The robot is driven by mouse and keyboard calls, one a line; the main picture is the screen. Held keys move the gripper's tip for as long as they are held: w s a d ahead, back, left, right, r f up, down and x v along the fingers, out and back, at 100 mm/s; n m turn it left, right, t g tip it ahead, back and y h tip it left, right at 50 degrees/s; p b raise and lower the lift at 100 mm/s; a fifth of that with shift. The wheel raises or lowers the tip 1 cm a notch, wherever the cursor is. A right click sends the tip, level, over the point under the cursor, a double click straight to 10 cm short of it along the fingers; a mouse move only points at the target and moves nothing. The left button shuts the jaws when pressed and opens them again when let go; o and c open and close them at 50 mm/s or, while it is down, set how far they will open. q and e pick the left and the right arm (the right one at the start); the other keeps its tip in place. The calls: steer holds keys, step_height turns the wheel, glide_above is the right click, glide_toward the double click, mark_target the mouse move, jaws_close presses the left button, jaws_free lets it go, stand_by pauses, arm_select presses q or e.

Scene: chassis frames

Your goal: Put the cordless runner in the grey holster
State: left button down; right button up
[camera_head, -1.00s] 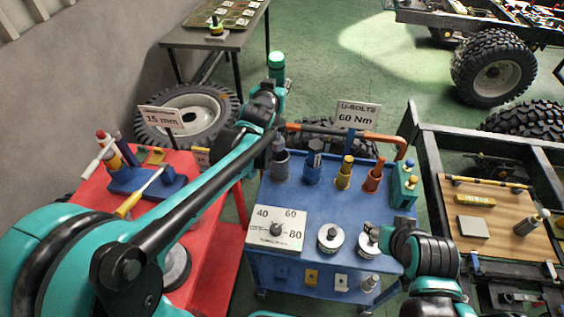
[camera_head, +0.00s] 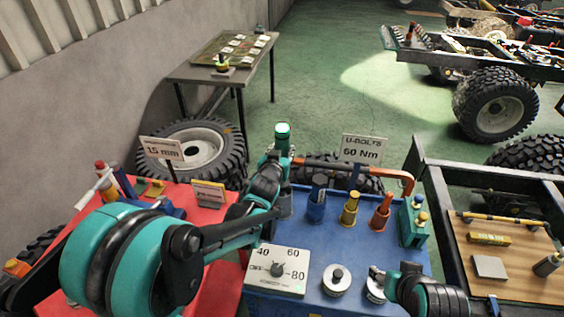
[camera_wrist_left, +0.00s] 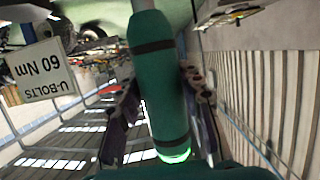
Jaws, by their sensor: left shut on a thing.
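The cordless runner, a teal cylinder (camera_head: 282,138) with a lit green ring at its top, stands about upright in my left gripper (camera_head: 276,168). In the left wrist view the runner (camera_wrist_left: 158,75) lies between the two fingers of the left gripper (camera_wrist_left: 160,105), which are shut on it. The grey holster (camera_head: 286,204) is at the back left of the blue cart, below the runner and partly hidden by my left arm. I cannot tell whether the runner's lower end touches it. My right gripper (camera_head: 378,275) is low over the cart's front right; its fingers are unclear.
A U-bolts 60 Nm sign (camera_head: 362,148) rises behind. A white dial box (camera_head: 277,270) sits in front. The red cart (camera_head: 210,275) is left.

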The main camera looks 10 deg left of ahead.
arm_select(q)
steer(key=shift+f+b, duration=0.6)
steer(key=shift+f, duration=1.35)
steer(key=shift+f, duration=0.15)
steer(key=c, duration=1)
jaws_free()
